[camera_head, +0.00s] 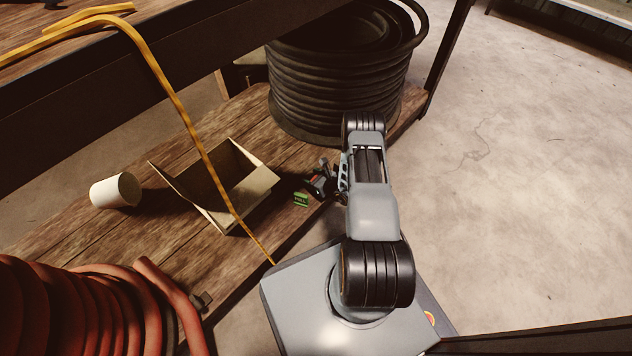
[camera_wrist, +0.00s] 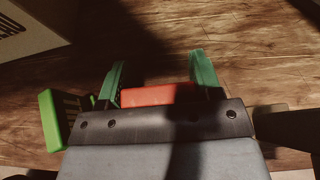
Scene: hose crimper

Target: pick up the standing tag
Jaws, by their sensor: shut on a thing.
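My gripper (camera_wrist: 160,85) has its two green fingers closed on the sides of a red tag (camera_wrist: 158,95), seen edge-on between them in the wrist view. Its lower part is hidden by the gripper body. In the head view my gripper (camera_head: 318,183) is low over the wooden shelf near its front edge, and the red tag is too small and covered to make out well. A green tag (camera_wrist: 65,118) with dark markings is just left of my gripper in the wrist view. It also shows in the head view (camera_head: 301,199), on the shelf beside my gripper, outside the fingers.
An open cardboard box (camera_head: 246,193) is left of my gripper, with a yellow strap (camera_head: 180,110) hanging across it. A white cup (camera_head: 116,190) lies farther left. A black hose coil (camera_head: 335,85) stands behind, a red hose coil (camera_head: 90,310) front left. Concrete floor is clear at right.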

